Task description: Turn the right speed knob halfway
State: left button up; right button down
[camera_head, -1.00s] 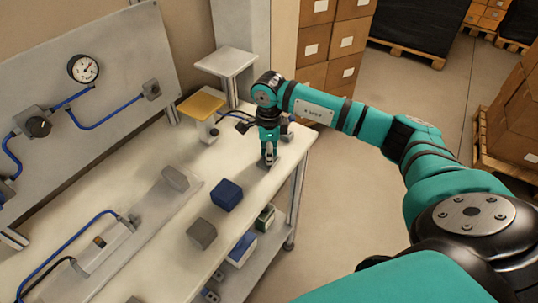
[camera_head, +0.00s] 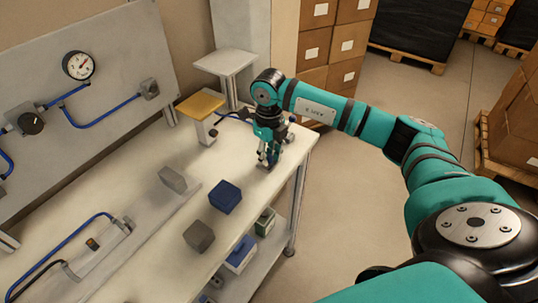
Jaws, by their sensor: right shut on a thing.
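My right gripper (camera_head: 268,155) points down at the far right end of the white workbench (camera_head: 130,215). Its fingers are closed on a small grey part at the bench top; the fingers hide most of it, and I cannot tell for sure that it is the right speed knob. A dark round knob (camera_head: 31,123) sits on the upright grey panel (camera_head: 110,50) at the left, well apart from the gripper. My left gripper is not in view.
A blue block (camera_head: 225,197) and two grey blocks (camera_head: 199,236) (camera_head: 172,179) stand on the bench. A yellow-topped stand (camera_head: 201,105) and a pale raised stand (camera_head: 225,62) are behind the gripper. A gauge (camera_head: 78,66) is on the panel. Floor right of the bench is clear.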

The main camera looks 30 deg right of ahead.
aim_at(269, 156)
jog(key=shift+w+r, duration=0.1)
jog(key=shift+r, duration=0.05)
dwell(0.4)
jog(key=c, duration=1.1)
grip_release()
jog(key=shift+c, duration=0.2)
notch_tip(269, 156, up, 12)
